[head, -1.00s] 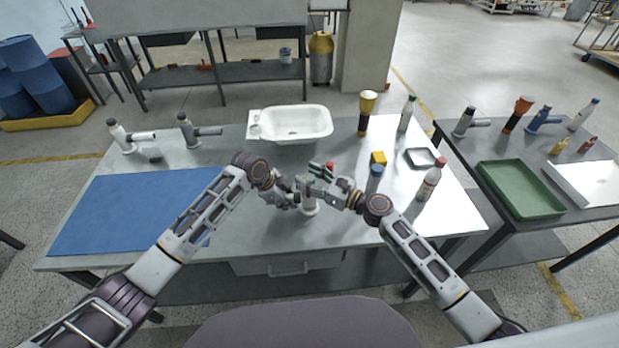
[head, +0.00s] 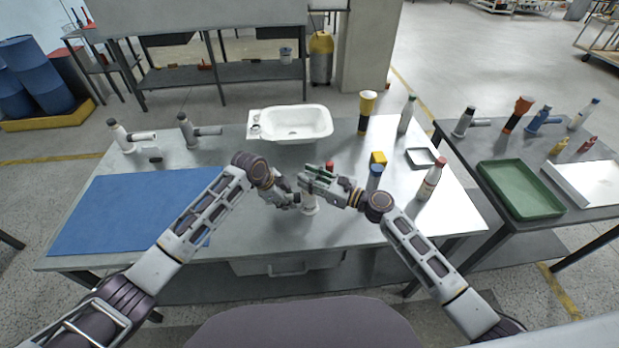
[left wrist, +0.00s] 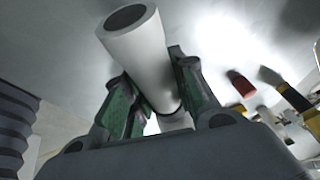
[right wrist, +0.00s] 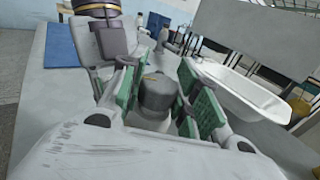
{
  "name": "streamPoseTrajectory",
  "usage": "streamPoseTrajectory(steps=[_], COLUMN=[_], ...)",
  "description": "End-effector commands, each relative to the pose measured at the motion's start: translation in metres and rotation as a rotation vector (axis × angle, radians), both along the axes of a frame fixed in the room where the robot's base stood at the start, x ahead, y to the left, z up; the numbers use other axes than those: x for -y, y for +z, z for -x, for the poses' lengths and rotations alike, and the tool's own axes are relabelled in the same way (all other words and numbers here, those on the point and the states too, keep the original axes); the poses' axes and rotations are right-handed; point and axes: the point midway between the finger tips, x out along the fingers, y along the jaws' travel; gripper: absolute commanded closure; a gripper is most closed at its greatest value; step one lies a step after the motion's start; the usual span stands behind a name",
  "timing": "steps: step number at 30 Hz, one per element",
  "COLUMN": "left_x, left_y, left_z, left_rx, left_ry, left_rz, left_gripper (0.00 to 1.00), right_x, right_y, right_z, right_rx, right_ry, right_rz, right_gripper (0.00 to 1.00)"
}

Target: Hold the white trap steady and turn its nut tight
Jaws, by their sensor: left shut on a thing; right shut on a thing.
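The white trap (head: 309,209) stands near the front middle of the table, mostly hidden by my grippers. Its white tube (left wrist: 138,50) lies between my left fingers in the left wrist view. My left gripper (head: 298,200) is shut on the trap, low and from the left. My right gripper (head: 311,181) is above it, coming in from the right. In the right wrist view a grey round nut (right wrist: 157,92) sits between the green-lined right fingers, which are shut on it. The nut's threads are hidden.
A white tub shell (head: 297,123) lies at the back. A blue mat (head: 130,212) covers the table's left. A red-capped bottle (head: 430,180), a yellow-and-blue item (head: 377,163) and a grey tray (head: 425,158) stand to the right. The front strip is clear.

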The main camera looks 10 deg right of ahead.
Motion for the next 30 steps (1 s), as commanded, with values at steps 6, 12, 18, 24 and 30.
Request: streamPoseTrajectory(steps=[6, 12, 18, 24, 30], left_x=[0.0006, 0.0009, 0.0011, 0.0010, 0.0009], left_y=[0.0003, 0.0004, 0.0004, 0.0003, 0.0003], left_z=[0.0005, 0.0006, 0.0007, 0.0007, 0.0007], left_rx=[0.000, 0.000, 0.000, 0.000, 0.000], left_ry=[-0.002, -0.002, -0.003, -0.003, -0.003], left_rz=[0.001, 0.001, 0.001, 0.002, 0.002], left_gripper=[1.00, 1.00, 1.00, 1.00, 1.00], right_x=[0.0006, 0.0006, 0.0011, 0.0014, 0.0013], right_y=[-0.0007, -0.0011, -0.0006, -0.0005, -0.0004], right_z=[-0.0009, -0.0010, -0.0008, -0.0004, -0.0002], right_rx=[0.000, 0.001, 0.001, 0.000, 0.001], right_ry=[0.069, 0.135, 0.195, 0.218, 0.217], right_rz=[0.001, 0.002, 0.001, -0.001, 0.000], right_gripper=[0.93, 0.93, 0.93, 0.93, 0.93])
